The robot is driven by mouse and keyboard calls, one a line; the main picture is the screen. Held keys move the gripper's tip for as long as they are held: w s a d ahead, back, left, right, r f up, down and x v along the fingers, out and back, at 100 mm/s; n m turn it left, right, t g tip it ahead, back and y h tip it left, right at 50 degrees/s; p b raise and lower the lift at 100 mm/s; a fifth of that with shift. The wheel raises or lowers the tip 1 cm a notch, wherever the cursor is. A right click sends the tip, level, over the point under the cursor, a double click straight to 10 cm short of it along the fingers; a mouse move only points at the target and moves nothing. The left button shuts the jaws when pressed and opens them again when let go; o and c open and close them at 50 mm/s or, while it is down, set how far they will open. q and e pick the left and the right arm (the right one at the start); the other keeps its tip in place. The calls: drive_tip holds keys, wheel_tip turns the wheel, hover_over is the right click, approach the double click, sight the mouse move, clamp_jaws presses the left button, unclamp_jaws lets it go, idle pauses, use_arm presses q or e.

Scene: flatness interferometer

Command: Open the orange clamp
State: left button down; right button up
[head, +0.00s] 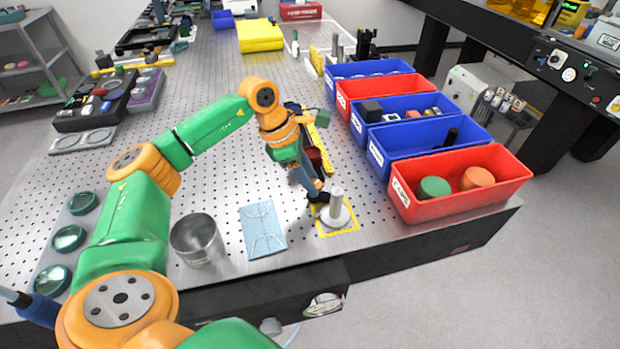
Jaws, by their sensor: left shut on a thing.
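My left gripper (321,198) reaches down over the perforated table and is shut at the silver post (337,199). The post stands upright on a round pale base (335,218) inside a yellow-taped square. The arm and gripper hide part of the contact. I cannot pick out an orange clamp for certain; the orange parts nearby belong to my arm. A dark red object (314,157) shows partly behind the gripper. My right gripper is not in view.
A metal cup (197,241) and a light-blue sheet (262,229) lie left of the post. Blue and red bins line the right edge; the nearest red bin (462,206) holds a green and an orange round piece (477,178). The table's front edge is close.

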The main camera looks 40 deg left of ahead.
use_arm(q)
drive_tip(key=n, duration=0.2)
drive_tip(key=n+t+y+b, duration=0.1)
drive_tip(key=n, duration=0.1)
drive_tip(key=n+y+b, duration=0.1)
drive_tip(key=n, duration=0.1)
drive_tip(key=shift+s+d+t, duration=0.1)
drive_tip(key=shift+d+t, duration=0.15)
drive_tip(key=shift+t, duration=0.05)
drive_tip(key=n+y, duration=0.1)
drive_tip(key=n, duration=0.1)
drive_tip(key=n+b, duration=0.1)
drive_tip(key=n, duration=0.2)
drive_tip(key=shift+d+y, duration=0.15)
drive_tip(key=shift+y, duration=0.25)
drive_tip(key=shift+s+n, duration=0.1)
drive_tip(key=shift+n, duration=0.2)
drive_tip(key=shift+c, duration=2.2)
unclamp_jaws()
drive_tip(key=v, duration=0.7)
drive_tip(key=shift+b, duration=0.45)
drive_tip(key=shift+s, duration=0.1)
